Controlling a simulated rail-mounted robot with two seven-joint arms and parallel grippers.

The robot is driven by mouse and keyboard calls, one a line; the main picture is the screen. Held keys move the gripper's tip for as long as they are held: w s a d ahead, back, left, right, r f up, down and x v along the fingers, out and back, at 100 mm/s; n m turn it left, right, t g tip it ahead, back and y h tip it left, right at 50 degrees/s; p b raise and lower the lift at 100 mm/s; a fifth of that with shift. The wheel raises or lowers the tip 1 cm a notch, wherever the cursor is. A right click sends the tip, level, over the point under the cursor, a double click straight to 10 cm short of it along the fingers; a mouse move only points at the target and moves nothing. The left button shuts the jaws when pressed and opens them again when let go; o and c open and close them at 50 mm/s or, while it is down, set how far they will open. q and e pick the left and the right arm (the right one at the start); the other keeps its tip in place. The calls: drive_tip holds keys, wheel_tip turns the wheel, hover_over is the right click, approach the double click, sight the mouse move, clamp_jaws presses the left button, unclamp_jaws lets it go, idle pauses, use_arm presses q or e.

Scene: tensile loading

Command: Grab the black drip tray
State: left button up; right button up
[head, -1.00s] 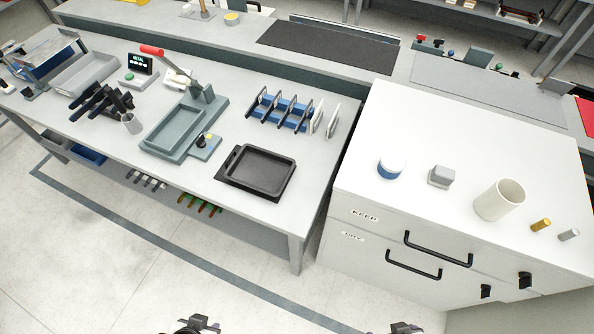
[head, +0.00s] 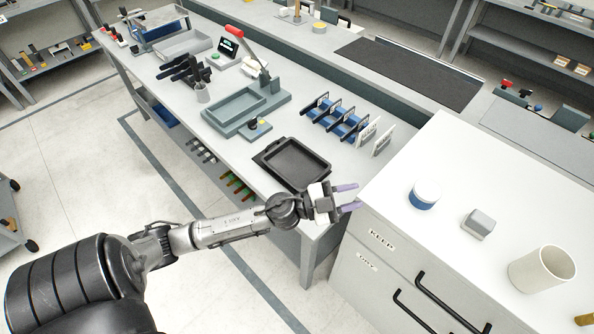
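The black drip tray (head: 291,163) lies flat on the grey workbench (head: 232,151), near its front right corner. It is a shallow rectangular tray and looks empty. My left gripper (head: 350,198) is just right of and in front of the tray, by the bench's right end. Its two purple-grey fingers are apart, point right, and hold nothing. The gripper's body overlaps the tray's lower right corner in this view; I cannot tell its height above the bench. My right gripper is not in view.
A grey-green lever press (head: 244,107) stands left of the tray, a blue rack with black handles (head: 334,119) behind it. A white drawer cabinet (head: 455,165) is to the right, carrying a blue-white jar (head: 424,195), a grey block (head: 478,224) and a white cup (head: 541,268).

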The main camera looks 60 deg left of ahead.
use_arm(q)
drive_tip(key=w+a+f+m+g+h+b, duration=0.1)
drive_tip(key=w+a+f+m+g+b, duration=0.15)
drive_tip(key=a+f+m+g, duration=0.7)
drive_tip(key=s+a+r+n+g+y+b, duration=0.1)
drive_tip(key=s+a+n+g+y, duration=0.25)
drive_tip(key=a, duration=0.55)
drive_tip(key=s+a+r+n+g+y+b, duration=0.1)
drive_tip(key=a+n+g+y, duration=0.2)
drive_tip(key=a+g+y, duration=0.5)
drive_tip(key=f+t, duration=0.1)
drive_tip(key=f, duration=0.1)
drive_tip(key=a+f+b, duration=0.1)
drive_tip(key=f, duration=0.1)
drive_tip(key=s+a+f+t+h, duration=0.1)
drive_tip(key=f, duration=0.2)
drive_tip(key=shift+a+t, duration=0.15)
drive_tip(key=shift+t, duration=0.15)
drive_tip(key=shift+w+d+f+b, duration=0.1)
drive_tip(key=shift+f+b, duration=0.2)
drive_tip(key=shift+f, duration=1.35)
drive_tip(key=shift+d+f+b, duration=0.1)
drive_tip(key=shift+f+b, duration=0.15)
drive_tip(key=shift+f, duration=1.35)
clamp_jaws()
